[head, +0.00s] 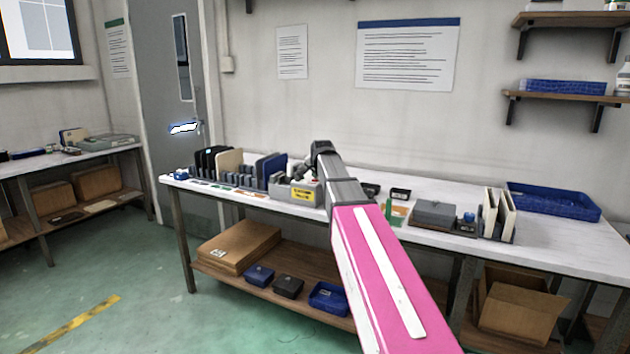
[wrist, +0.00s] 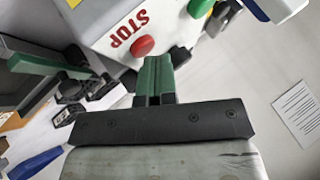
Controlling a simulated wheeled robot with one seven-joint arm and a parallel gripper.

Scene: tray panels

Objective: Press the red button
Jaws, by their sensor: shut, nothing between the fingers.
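The red button (wrist: 142,46) is a round cap on a light grey panel box (wrist: 95,18), beside red STOP lettering. A green button (wrist: 200,8) sits further along the same box, at the top edge of the wrist view. My gripper (wrist: 156,58) has its green fingers together and empty. The fingertips are right by the red button, at its lower right in the wrist view; I cannot tell whether they touch it. In the head view a grey box with a yellow label (head: 303,194) stands on the bench below my wrist, and its buttons cannot be made out.
The white bench (head: 560,240) holds upright dark and cream panels left of the box. To its right are a grey case (head: 436,213), cream binders and a blue tray (head: 553,202). A green handle (wrist: 45,66) shows left of my fingers in the wrist view.

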